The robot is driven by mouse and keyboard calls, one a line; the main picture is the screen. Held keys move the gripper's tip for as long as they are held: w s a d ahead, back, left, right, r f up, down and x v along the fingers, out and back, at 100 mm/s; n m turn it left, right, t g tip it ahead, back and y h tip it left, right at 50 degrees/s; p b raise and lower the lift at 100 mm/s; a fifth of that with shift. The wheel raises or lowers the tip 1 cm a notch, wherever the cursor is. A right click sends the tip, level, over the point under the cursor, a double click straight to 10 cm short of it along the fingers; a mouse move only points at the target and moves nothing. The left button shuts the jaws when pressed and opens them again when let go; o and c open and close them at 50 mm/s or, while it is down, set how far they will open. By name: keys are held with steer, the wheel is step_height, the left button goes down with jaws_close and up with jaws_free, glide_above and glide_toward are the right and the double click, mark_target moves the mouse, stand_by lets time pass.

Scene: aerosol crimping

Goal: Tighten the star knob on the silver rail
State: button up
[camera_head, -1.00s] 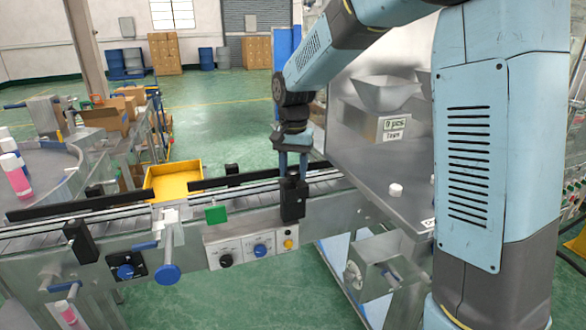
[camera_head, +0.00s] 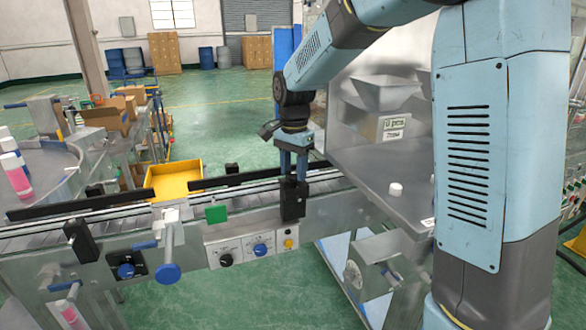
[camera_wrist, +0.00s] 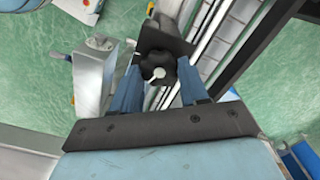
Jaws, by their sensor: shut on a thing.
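The star knob (camera_wrist: 157,68) is black and lobed, with a bright metal centre. In the wrist view it sits between the two blue fingers of my gripper (camera_wrist: 160,70). My gripper is shut on it, one finger on each side. In the head view my gripper (camera_head: 293,168) points straight down onto the black bracket (camera_head: 293,203) at the conveyor's front side. The knob itself is hidden there by the fingers. The silver rail (camera_head: 262,193) runs along the conveyor, past the bracket.
A green block (camera_head: 216,214) and a panel with dials (camera_head: 250,248) are left of the bracket. A yellow tray (camera_head: 174,181) lies behind the conveyor. A clear-walled machine (camera_head: 375,150) stands close on the right. A blue-handled knob (camera_head: 167,273) sticks out at the front left.

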mark_target(294, 173)
steer(key=m, duration=1.3)
steer(key=shift+s, duration=0.1)
stand_by(0.6)
steer(key=o, duration=1.1)
steer(key=shift+c, duration=0.2)
step_height(294, 173, up, 14)
steer(key=shift+f, duration=0.15)
